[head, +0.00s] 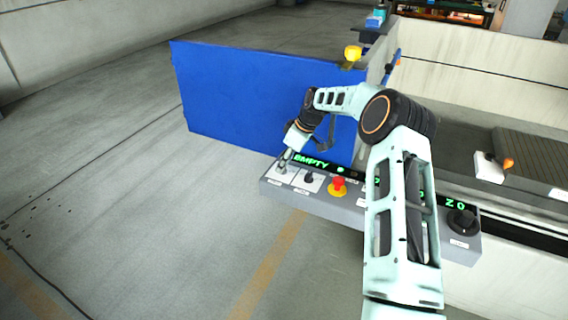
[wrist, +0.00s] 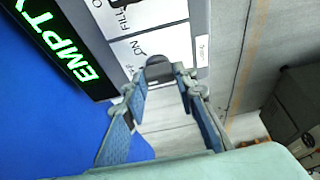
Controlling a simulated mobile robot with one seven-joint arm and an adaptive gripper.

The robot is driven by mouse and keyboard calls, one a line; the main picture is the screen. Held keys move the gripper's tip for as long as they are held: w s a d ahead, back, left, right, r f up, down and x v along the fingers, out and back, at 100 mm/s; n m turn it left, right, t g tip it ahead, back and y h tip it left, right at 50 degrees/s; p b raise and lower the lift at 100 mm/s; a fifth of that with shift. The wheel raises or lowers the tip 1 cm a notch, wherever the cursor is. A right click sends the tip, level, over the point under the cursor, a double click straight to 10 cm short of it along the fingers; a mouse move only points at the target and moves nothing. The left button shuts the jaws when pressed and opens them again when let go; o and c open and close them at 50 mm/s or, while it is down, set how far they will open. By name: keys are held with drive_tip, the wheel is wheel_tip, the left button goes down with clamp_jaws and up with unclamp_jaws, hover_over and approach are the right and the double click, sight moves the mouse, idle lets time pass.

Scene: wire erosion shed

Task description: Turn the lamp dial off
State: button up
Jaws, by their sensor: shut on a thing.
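A grey control panel (head: 350,211) carries several dials and a button. My gripper (head: 284,163) is at the panel's left end, over the leftmost dial there. In the wrist view my gripper (wrist: 166,88) has its two fingers on either side of that dark dial (wrist: 158,69), with the tips closed on it. A white plate with "ON" printed on it lies beside the dial. The dial's name label is too small to read, so I cannot tell whether it is the lamp dial. The fingers hide part of the dial.
A second dark dial (head: 309,178) and a red button on a yellow base (head: 338,187) are just right of my gripper. A black knob (head: 462,220) is at the right end. A blue panel (head: 265,100) stands behind. The floor at left is clear.

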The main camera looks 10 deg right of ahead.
drive_tip(key=o, duration=1.1)
drive_tip(key=v, duration=1.2)
drive_tip(key=shift+a, duration=0.1)
